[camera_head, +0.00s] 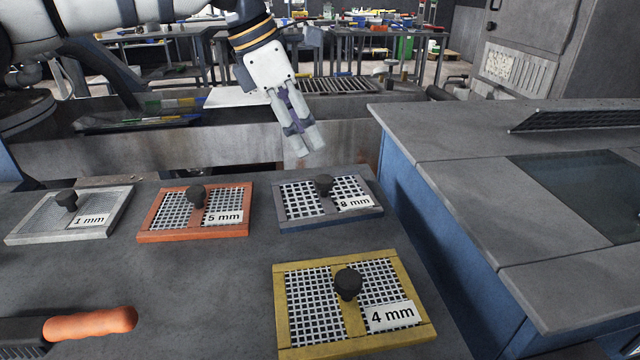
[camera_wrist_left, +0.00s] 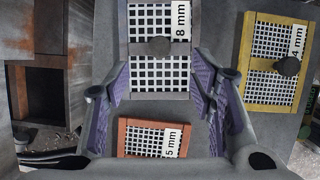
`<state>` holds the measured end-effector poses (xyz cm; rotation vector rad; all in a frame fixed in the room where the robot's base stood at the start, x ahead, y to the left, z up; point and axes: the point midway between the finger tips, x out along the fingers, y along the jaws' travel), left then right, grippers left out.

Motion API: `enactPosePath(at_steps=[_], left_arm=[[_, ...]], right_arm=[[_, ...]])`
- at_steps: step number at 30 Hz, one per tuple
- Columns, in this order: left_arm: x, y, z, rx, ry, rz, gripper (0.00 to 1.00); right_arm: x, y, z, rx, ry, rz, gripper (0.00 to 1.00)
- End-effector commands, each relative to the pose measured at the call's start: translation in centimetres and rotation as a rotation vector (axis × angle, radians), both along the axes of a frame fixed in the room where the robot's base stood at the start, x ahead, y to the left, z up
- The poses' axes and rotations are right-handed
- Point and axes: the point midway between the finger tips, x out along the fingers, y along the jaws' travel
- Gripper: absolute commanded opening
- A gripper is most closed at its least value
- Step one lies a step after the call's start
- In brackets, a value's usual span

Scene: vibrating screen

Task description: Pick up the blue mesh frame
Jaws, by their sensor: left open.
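The blue mesh frame (camera_head: 331,221), labelled 8 mm, lies flat on the grey table with a black knob at its middle. Its border looks dark blue-grey. It also shows in the left wrist view (camera_wrist_left: 158,96), between my fingers in the picture, its upper end cut off. My left gripper (camera_head: 306,146) points down above and slightly behind the frame, apart from it. Its purple-padded fingers (camera_wrist_left: 160,75) are open and empty. My right gripper is in neither view.
An orange 5 mm frame (camera_head: 190,235) and a white 1 mm frame (camera_head: 68,234) lie to the left. A yellow 4 mm frame (camera_head: 281,320) lies in front. An orange-handled brush (camera_head: 90,323) is at front left. A blue-sided machine (camera_head: 430,215) stands right.

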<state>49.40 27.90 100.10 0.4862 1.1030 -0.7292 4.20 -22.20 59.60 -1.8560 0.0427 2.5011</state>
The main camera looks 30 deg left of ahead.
Motion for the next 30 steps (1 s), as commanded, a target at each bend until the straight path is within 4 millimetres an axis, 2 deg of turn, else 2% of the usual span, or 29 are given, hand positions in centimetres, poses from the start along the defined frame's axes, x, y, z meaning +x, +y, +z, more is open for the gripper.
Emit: enactPosePath(at_steps=[1,3,10,15,19,25,30], left_arm=[[0.2,-0.3,-1.6,0.001,0.012,-0.002,0.5],[0.7,-0.8,-3.2,0.002,0.013,-0.001,0.5],[1.6,-1.6,-6.2,0.001,0.008,0.0,0.5],[2.7,-2.1,-9.4,0.003,0.01,-0.001,0.5],[3.0,-2.5,-10.4,0.002,0.005,-0.001,0.5],[3.1,-2.5,-10.3,0.002,0.003,0.0,0.5],[3.0,-2.5,-10.3,0.002,0.003,0.0,0.12]], right_arm=[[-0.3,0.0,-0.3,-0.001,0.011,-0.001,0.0],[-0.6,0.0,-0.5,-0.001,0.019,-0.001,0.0],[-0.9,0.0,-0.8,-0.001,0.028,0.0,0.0],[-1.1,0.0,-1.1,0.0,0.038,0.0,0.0],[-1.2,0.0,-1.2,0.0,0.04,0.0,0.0],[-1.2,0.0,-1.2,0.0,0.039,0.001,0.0],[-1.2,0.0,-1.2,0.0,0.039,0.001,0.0]])
